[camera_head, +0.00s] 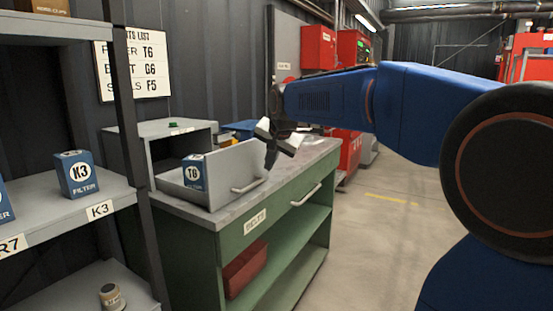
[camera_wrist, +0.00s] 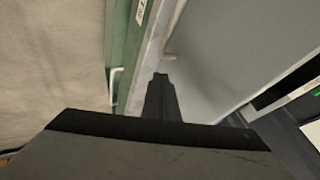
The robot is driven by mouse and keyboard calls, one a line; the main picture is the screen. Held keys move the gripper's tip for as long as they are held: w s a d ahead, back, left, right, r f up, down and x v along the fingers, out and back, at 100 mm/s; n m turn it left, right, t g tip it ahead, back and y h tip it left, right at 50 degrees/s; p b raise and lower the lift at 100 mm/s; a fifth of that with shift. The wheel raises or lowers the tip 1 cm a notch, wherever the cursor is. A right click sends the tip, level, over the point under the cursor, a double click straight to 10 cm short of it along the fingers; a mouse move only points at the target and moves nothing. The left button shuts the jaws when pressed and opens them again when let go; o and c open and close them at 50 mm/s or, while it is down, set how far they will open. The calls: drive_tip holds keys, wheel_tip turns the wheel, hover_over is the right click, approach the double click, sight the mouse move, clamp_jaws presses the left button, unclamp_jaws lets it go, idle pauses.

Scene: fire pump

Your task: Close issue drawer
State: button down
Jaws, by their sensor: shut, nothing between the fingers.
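The issue drawer (camera_head: 226,171) is a grey open-topped drawer, pulled out of a grey cabinet (camera_head: 175,135) on the workbench. A blue and white T6 filter box (camera_head: 193,172) stands inside it. Its pale bar handle (camera_head: 250,185) is on the front panel; in the wrist view a handle (camera_wrist: 172,42) shows just beyond my fingertips, against a grey panel (camera_wrist: 232,50). My gripper (camera_head: 271,160) is shut and empty, pointing down by the right end of the drawer front. It also shows in the wrist view (camera_wrist: 160,78). I cannot tell whether it touches the drawer.
The green workbench (camera_head: 232,240) has its own handle (camera_head: 306,195) and a red box (camera_head: 245,268) on a lower shelf. A grey shelf rack (camera_head: 60,215) with a K3 filter box (camera_head: 77,174) stands at left. Floor (camera_head: 370,240) right of the bench is clear.

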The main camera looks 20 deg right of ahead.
drive_tip(key=shift+w+a, duration=0.65)
drive_tip(key=shift+w, duration=0.3)
drive_tip(key=w+a, duration=0.5)
drive_tip(key=w, duration=0.1)
drive_tip(key=w+a, duration=0.5)
drive_tip(key=w, duration=0.2)
drive_tip(key=w+a, duration=0.5)
drive_tip(key=w, duration=0.2)
drive_tip(key=shift+w, duration=0.25)
drive_tip(key=shift+w+r, duration=0.1)
drive_tip(key=shift+w, duration=0.05)
drive_tip(key=shift+a+r, duration=0.1)
